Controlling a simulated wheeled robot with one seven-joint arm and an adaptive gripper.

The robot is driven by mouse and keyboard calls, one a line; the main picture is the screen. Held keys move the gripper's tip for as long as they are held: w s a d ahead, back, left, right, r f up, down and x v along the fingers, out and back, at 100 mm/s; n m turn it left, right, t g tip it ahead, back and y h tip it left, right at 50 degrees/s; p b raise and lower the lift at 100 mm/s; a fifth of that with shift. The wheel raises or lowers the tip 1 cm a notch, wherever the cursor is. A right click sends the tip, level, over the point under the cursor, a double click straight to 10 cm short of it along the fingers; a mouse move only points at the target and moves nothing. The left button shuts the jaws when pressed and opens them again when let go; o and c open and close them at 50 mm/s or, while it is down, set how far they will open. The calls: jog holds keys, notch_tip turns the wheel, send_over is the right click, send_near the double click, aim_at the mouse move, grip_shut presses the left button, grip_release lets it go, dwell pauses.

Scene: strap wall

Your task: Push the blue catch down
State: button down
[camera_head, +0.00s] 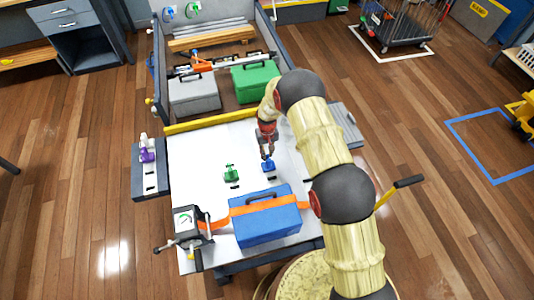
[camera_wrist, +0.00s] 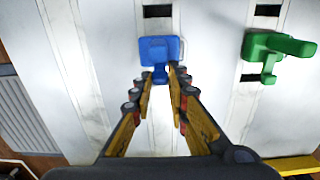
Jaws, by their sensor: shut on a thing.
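The blue catch (camera_head: 268,166) sits on the white panel, right of the green catch. In the wrist view the blue catch (camera_wrist: 158,48) shows as a flat block with a narrow lever pointing toward my gripper (camera_wrist: 160,74). In the head view my gripper (camera_head: 267,156) is right at the blue catch. Its two fingertips are on either side of the lever and shut on it. The exact contact is partly hidden by the fingers. A dark slot (camera_wrist: 157,11) shows beyond the catch.
The green catch (camera_head: 231,173) stands nearby; it also shows in the wrist view (camera_wrist: 272,50). A blue case (camera_head: 265,223) under an orange strap (camera_head: 238,211) lies in front. A purple catch (camera_head: 147,155) is at the left. Grey (camera_head: 194,94) and green (camera_head: 256,80) cases stand behind.

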jog(key=shift+w, duration=0.1)
jog(key=shift+w+a+f+g+b, duration=0.15)
jog(key=shift+w+f+g+b, duration=0.3)
jog(key=shift+g+b, duration=0.55)
jog(key=b, duration=0.1)
jog(key=w+g+b, duration=0.1)
jog(key=b, duration=0.1)
jog(key=shift+a+f+g+h, duration=0.1)
jog(key=shift+f+g+h, duration=0.2)
jog(key=shift+h, duration=0.1)
jog(key=b, duration=0.1)
jog(key=g+b, duration=0.1)
jog(key=b, duration=0.1)
jog(key=shift+w+f, duration=0.2)
jog(key=shift+w, duration=0.1)
jog(key=shift+w+a+g+b, duration=0.15)
jog(key=shift+g+b, duration=0.45)
jog(key=shift+b, duration=0.8)
jog(key=c, duration=1.7)
grip_release()
jog(key=shift+r, duration=0.1)
